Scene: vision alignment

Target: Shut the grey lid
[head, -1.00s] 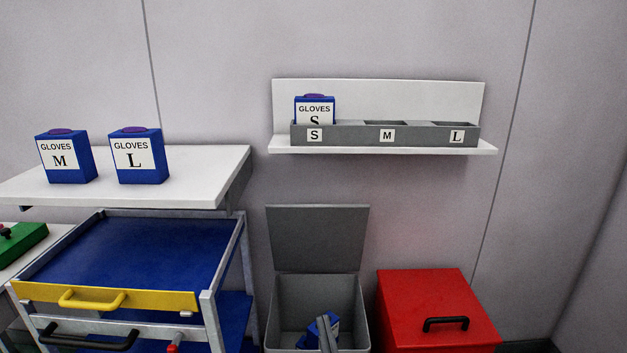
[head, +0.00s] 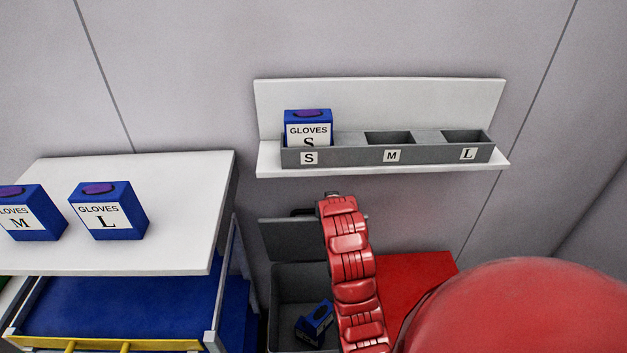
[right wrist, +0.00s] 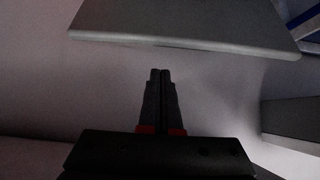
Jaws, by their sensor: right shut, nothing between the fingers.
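The grey lid (head: 290,242) stands open, raised at the back of the grey bin (head: 277,305) in the head view. My red right arm comes from the lower right and hides the lid's right part. My right gripper shows in the right wrist view (right wrist: 161,73), its dark fingers shut and empty. A grey slab that looks like the lid (right wrist: 185,25) lies ahead of the fingertips, with a visible gap. In the head view the gripper is mostly hidden near the lid's top edge; a small dark part shows there. My left gripper is not in view.
A blue box (head: 314,323) lies inside the bin. A red bin (head: 420,275) stands to its right, partly behind my arm. A white shelf (head: 380,100) with a grey tray (head: 350,152) hangs above. A white table (head: 190,200) and blue trolley stand left.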

